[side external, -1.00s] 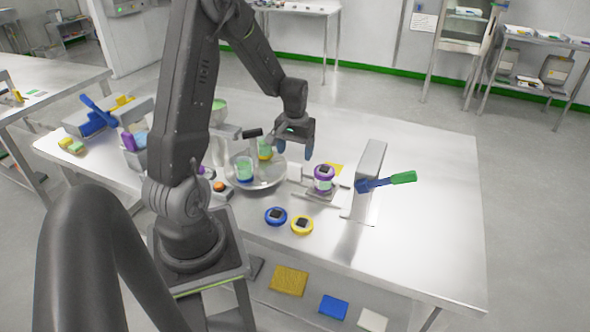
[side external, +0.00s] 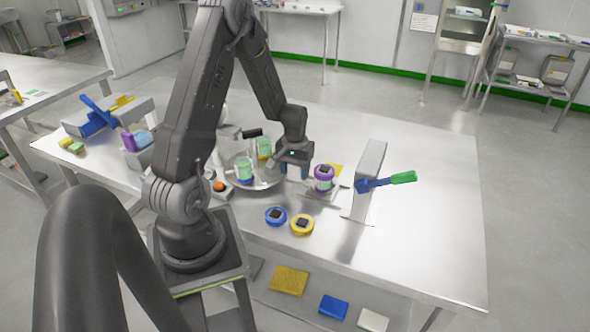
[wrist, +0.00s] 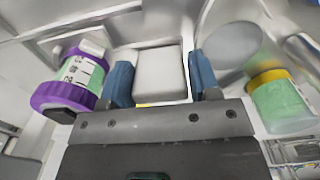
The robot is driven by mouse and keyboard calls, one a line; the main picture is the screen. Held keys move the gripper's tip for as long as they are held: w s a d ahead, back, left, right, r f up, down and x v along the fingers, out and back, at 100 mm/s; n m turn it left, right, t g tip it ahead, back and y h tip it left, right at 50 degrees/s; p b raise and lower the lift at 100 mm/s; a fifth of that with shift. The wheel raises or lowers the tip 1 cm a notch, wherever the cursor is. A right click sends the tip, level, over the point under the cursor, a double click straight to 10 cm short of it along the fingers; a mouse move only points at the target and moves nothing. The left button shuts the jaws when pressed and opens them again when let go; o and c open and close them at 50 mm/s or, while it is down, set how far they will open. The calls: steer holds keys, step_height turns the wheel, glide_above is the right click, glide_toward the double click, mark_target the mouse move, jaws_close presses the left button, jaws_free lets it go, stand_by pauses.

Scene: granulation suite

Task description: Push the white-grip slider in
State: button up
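The white grip (wrist: 160,75) of the slider is a pale block between the two blue fingertips of my gripper (wrist: 162,80) in the wrist view. The fingers stand one on each side of it, very close. I cannot tell whether they press on it. In the side external view my gripper (side external: 294,172) is low over the table, between the round metal pan and the purple-ringed jar. There the gripper hides most of the white grip, and the slider's travel cannot be made out.
A purple-ringed jar (side external: 324,178) stands close to the right of my gripper. A yellow-lidded green jar (wrist: 280,100) is on the wrist view's right. A grey post with a blue-and-green lever (side external: 385,183) stands farther right. Blue (side external: 276,215) and yellow (side external: 302,225) round pieces lie in front.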

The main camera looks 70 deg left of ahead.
mark_target(336, 191)
steer(key=c, duration=0.9)
steer(key=w+d, duration=0.8)
steer(key=w, duration=0.1)
steer(key=shift+d, duration=0.4)
steer(key=o, duration=1.3)
steer(key=shift+r, duration=0.1)
step_height(336, 191, up, 14)
steer(key=shift+s+f, duration=0.1)
steer(key=shift+f, duration=0.1)
